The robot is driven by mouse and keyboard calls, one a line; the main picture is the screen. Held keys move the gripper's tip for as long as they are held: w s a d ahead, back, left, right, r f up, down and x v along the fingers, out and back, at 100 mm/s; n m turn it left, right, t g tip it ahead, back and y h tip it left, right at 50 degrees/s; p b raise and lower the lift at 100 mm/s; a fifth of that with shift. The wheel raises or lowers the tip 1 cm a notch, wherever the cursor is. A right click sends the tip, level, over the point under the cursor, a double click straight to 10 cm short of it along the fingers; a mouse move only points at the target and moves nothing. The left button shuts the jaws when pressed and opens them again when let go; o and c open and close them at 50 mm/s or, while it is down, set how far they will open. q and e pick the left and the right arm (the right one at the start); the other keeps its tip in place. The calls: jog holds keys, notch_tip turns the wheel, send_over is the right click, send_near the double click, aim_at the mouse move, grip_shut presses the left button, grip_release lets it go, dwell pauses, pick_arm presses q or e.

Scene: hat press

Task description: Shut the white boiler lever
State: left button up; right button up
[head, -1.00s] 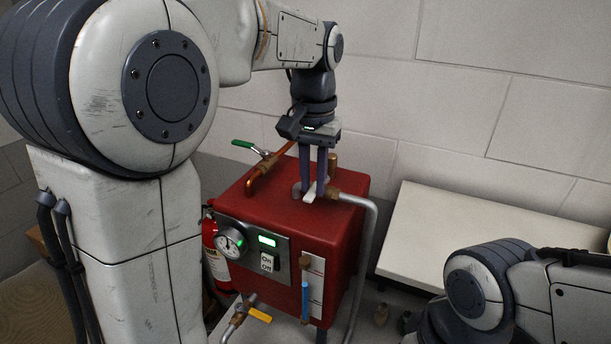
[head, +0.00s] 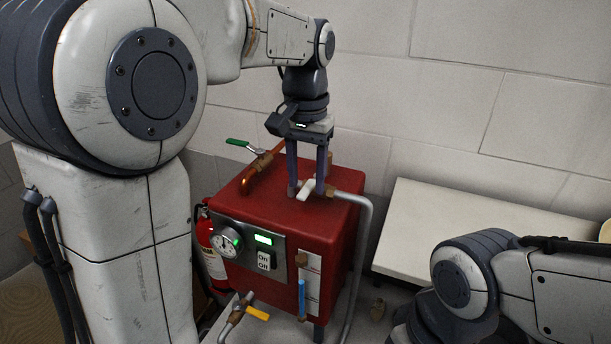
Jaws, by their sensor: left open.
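The red boiler (head: 285,215) stands at the centre of the head view. Its white lever (head: 306,190) is on top, near the grey outlet pipe (head: 357,200), and its free end points toward the front. My left gripper (head: 306,190) is open and points down from above. Its two fingers stand apart with the lever between them, near the boiler top. I cannot tell whether either finger touches the lever. The valve body behind the lever is partly hidden by the fingers. My right gripper is out of view; only part of that arm shows at lower right.
A green-handled valve (head: 240,143) on a copper pipe is at the boiler's left. A yellow-handled valve (head: 257,313) is low at the front. A red fire extinguisher (head: 208,250) stands left of the boiler. A pale board (head: 470,225) is at right, by the wall.

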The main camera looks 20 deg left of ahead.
aim_at(307, 187)
pick_arm(q)
notch_tip(307, 187, up, 10)
jog(key=shift+r+b, duration=0.25)
jog(key=shift+b, duration=0.1)
jog(key=shift+f, duration=0.1)
dwell(0.4)
jog(key=s+d+f+m+b, duration=0.25)
jog(key=s+d+f, duration=0.2)
jog(key=f, duration=0.35)
jog(key=s+d+f+m+b, duration=0.1)
jog(key=s+d+f+b, duration=0.2)
jog(key=s+f, duration=0.35)
jog(key=s+d+f+m+b, duration=0.1)
jog(key=s+d+f+b, duration=0.2)
jog(key=f, duration=0.7)
jog(key=s+f+m+h+b, duration=0.1)
jog(key=s+f, duration=0.7)
jog(key=f, duration=0.1)
jog(key=shift+d, duration=0.3)
